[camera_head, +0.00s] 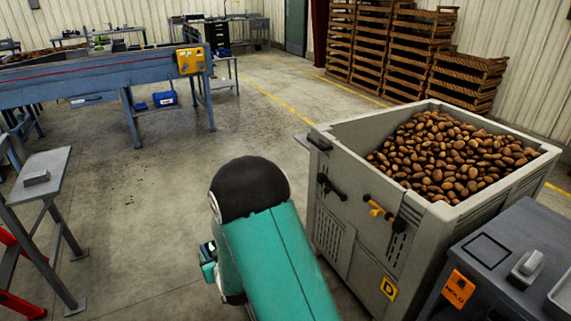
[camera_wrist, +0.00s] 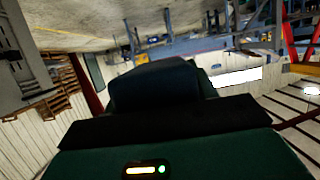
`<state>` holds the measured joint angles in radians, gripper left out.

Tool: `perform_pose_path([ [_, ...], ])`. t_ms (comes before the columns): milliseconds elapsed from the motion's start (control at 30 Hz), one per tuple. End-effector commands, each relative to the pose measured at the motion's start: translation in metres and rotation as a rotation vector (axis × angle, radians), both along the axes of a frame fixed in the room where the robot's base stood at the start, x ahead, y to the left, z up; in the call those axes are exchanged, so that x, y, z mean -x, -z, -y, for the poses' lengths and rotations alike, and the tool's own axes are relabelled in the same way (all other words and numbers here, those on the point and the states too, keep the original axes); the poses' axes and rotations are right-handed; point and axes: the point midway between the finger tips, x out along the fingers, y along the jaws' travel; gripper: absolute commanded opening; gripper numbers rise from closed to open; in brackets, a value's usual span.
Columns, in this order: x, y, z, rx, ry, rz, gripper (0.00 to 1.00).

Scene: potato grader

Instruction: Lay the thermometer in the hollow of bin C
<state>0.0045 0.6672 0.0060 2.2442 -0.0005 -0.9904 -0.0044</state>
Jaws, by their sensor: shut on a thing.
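In the wrist view the dark, blocky end of my gripper (camera_wrist: 155,85) fills the middle, above a green housing with a lit strip. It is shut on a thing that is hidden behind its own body. I cannot make out the thermometer in either view. No bin marked C shows. The one lettered bin in the head view is a grey crate marked D (camera_head: 335,245), full of potatoes (camera_head: 450,155). In the head view my teal and black arm stands just left of this bin, and its fingertips are hidden.
A grey cabinet with an orange HOLD sign (camera_head: 458,290) stands at the lower right. A blue conveyor (camera_head: 110,80) is at the back left, a metal stand (camera_head: 42,178) at the left. Wooden crates (camera_head: 400,50) are stacked behind. The concrete floor between is mostly clear.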

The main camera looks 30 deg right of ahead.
Motion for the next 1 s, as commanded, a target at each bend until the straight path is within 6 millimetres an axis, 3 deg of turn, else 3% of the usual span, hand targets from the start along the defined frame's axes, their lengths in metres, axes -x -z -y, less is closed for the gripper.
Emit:
perform_pose_path([
  [167, -0.001, -0.001, 0.005, 0.000, 0.009, 0.001, 0.30],
  [267, -0.001, -0.003, 0.022, 0.000, 0.043, 0.002, 0.30],
  [333, -0.001, -0.005, 0.045, 0.000, 0.086, 0.003, 0.30],
  [667, 0.022, -0.025, 0.200, 0.000, 0.385, 0.003, 0.30],
  [1000, 0.091, -0.050, 0.352, 0.001, 0.705, 0.003, 0.30],
])
